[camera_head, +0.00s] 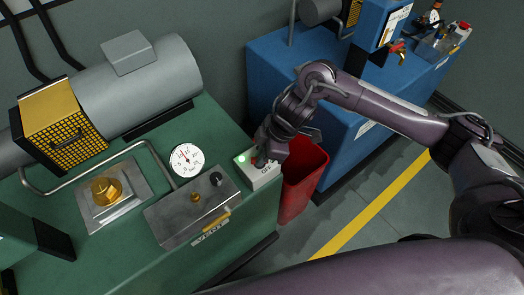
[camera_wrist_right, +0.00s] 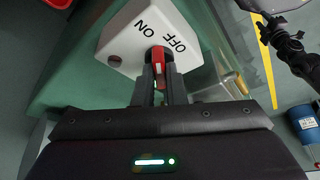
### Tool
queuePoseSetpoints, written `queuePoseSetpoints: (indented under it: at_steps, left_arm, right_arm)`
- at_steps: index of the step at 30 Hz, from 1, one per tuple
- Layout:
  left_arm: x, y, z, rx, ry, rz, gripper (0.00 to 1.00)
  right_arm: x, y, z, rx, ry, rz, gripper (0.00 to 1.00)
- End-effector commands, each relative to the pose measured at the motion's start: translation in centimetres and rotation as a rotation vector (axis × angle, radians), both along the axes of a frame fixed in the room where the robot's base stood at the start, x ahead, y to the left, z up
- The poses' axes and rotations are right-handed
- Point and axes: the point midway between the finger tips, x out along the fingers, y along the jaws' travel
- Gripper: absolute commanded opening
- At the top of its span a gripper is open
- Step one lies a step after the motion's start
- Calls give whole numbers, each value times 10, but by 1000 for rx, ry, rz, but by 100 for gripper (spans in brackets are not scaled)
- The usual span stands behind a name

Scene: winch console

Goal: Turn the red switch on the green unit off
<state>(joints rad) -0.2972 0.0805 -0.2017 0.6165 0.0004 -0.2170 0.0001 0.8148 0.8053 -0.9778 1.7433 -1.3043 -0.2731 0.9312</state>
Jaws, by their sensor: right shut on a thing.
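The green unit (camera_head: 130,262) fills the lower left of the head view. My right gripper (camera_wrist_right: 160,85) is shut on the red switch, one finger on each side. My left gripper is not in view.
A red bin (camera_head: 304,180) stands on the floor right beside the green unit. A blue unit (camera_head: 285,75) stands behind it. A round gauge (camera_head: 187,160), a grey valve box (camera_head: 190,212) and a brass knob (camera_head: 107,190) are on the green top, left of the switch box.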

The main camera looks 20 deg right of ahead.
Motion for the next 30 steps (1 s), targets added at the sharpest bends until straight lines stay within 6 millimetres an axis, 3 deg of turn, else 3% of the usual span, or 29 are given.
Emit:
queuePoseSetpoints:
  at_steps: [18,30]
  left_arm:
    - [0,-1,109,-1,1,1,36]
    - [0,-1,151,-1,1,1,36]
  right_arm:
    - [-5,2,8,-1,5,-540,0]
    - [-5,4,4,0,3,-845,0]
